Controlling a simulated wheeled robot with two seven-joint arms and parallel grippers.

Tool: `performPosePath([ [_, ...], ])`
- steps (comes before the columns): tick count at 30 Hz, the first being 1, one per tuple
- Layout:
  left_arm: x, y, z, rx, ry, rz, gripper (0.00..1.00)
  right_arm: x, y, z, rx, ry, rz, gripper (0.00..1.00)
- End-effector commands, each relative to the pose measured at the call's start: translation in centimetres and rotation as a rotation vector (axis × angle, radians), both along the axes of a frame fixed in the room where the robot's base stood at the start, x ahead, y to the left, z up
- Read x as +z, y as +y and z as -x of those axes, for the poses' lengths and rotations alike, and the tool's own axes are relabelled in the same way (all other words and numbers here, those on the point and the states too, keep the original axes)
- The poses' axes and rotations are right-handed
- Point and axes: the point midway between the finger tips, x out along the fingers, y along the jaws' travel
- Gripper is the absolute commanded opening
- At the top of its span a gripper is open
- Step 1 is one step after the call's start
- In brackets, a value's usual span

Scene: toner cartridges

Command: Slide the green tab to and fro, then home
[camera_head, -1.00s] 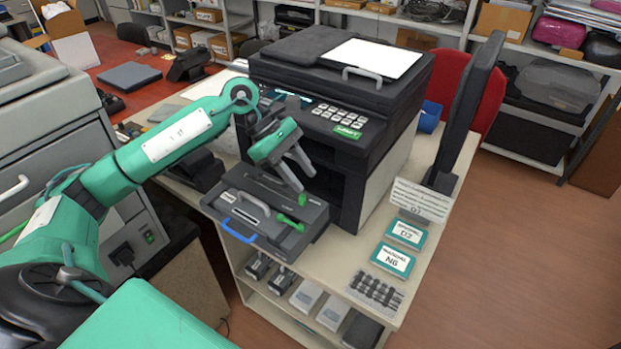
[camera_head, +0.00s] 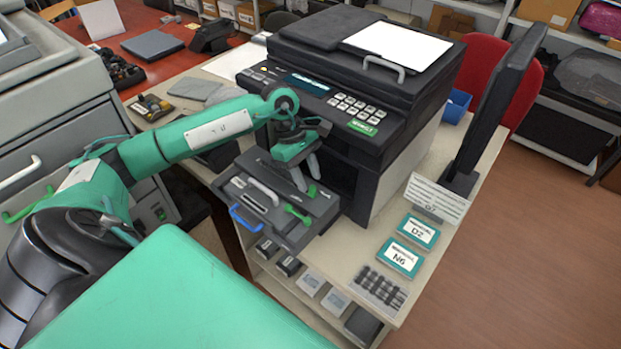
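The green tab (camera_head: 298,214) lies on top of a dark grey toner drawer unit (camera_head: 264,229) that sticks out from the front of the black printer. A smaller green piece (camera_head: 311,191) stands further back on the same unit. My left gripper (camera_head: 306,180) points down over the back part of the unit, behind the green tab and close to the smaller green piece. Its two grey fingers look apart, with nothing seen between them. I cannot tell whether a fingertip touches the smaller piece. My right gripper is not in view.
A grey handle (camera_head: 263,191) and a blue handle (camera_head: 245,219) are on the unit. The printer (camera_head: 365,110) rises right behind my gripper.

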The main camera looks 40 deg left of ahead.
Motion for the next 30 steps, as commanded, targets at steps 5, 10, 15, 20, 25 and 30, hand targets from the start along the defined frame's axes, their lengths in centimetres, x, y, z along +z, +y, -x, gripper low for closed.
performPosePath([
  [5, -1.8, -0.8, 0.0, 0.001, 0.001, 0.002, 0.36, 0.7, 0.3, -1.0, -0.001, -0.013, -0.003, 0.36],
  [10, -2.4, -1.0, 0.1, 0.001, 0.000, 0.000, 0.36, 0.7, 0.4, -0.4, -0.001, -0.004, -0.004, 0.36],
  [15, -2.4, -1.0, 0.1, 0.001, 0.000, 0.000, 0.36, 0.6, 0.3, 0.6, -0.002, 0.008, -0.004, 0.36],
  [20, -2.4, -1.0, 0.1, 0.001, 0.000, 0.000, 0.13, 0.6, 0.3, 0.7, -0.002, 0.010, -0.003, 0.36],
  [25, -2.4, -1.0, 0.1, 0.001, 0.000, 0.000, 0.00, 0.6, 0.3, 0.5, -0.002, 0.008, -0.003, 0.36],
  [30, -2.5, -0.8, 0.0, 0.001, -0.001, 0.000, 0.00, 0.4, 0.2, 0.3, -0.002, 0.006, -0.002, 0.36],
])
